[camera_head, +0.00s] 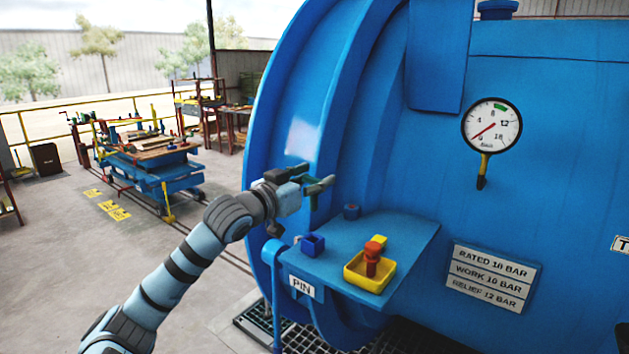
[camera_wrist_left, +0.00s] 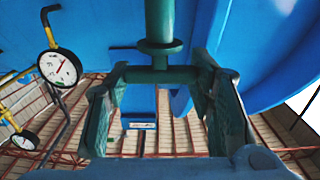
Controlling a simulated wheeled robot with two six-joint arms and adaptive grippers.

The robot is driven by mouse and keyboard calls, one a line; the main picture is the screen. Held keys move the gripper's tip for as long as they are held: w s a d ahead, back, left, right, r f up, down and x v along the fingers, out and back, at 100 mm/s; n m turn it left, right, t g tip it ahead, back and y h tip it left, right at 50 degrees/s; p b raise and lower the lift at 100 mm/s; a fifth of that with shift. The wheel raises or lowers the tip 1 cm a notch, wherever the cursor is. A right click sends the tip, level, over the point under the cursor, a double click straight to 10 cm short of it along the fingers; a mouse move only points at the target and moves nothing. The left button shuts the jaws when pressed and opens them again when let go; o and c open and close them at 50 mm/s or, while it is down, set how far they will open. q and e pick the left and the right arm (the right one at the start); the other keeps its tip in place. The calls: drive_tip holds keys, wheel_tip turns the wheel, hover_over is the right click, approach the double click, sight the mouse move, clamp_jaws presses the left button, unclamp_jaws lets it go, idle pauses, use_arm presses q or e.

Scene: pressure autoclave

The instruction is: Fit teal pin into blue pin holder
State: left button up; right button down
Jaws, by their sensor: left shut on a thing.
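The teal pin (camera_head: 320,186) is held at the tip of my left gripper (camera_head: 306,182), above the blue shelf. In the left wrist view the pin's shaft and collar (camera_wrist_left: 160,46) show at the top, and its crossbar (camera_wrist_left: 155,74) lies between the fingers of my left gripper (camera_wrist_left: 163,110). The blue pin holder (camera_head: 312,245), a small open-topped box, sits on the shelf near its left edge. The pin is above it and apart from it. My right gripper is not in view.
The blue shelf (camera_head: 400,238) juts from the large blue vessel and carries a PIN label (camera_head: 302,287). A yellow tray (camera_head: 372,283) holds a red piece (camera_head: 372,262). A pressure gauge (camera_head: 491,125) is on the vessel.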

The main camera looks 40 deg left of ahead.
sight(311, 208)
use_arm(q)
drive_tip(key=shift+s, duration=0.1)
drive_tip(key=shift+s+f, duration=0.1)
wheel_tip(311, 208, down, 5)
drive_tip(key=b, duration=0.4)
drive_tip(key=shift+f+b, duration=0.3)
drive_tip(key=shift+b, duration=0.1)
drive_tip(key=shift+r, duration=0.1)
idle(0.3)
drive_tip(key=shift+p, duration=0.6)
drive_tip(key=shift+f, duration=0.2)
idle(0.5)
drive_tip(key=shift+f+b, duration=0.3)
drive_tip(key=shift+b, duration=0.15)
